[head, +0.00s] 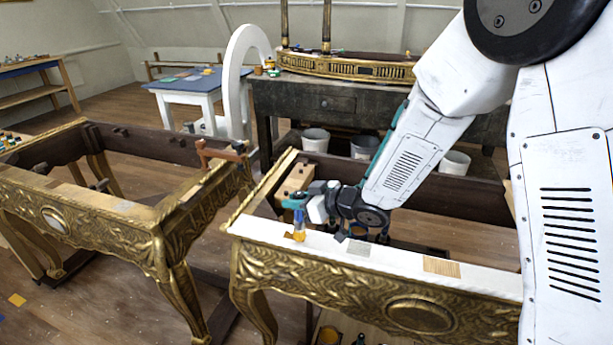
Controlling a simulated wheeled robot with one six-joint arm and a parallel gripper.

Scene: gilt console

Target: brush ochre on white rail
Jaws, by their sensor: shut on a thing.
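The white rail (400,262) runs along the front top of the right gilt console frame. My gripper (299,204) is above its left part, shut on a brush (299,222). The brush points down, with a yellow-ochre lower end at the rail's top face. A small ochre patch (297,236) shows at the brush's tip. I cannot tell exactly how hard the tip touches. Farther right on the rail are a grey patch (359,248) and a tan, wood-coloured patch (441,267).
A dark workbench (335,103) and grey buckets (316,139) stand behind. Pots (328,336) sit low in front. Floor shows between the frames.

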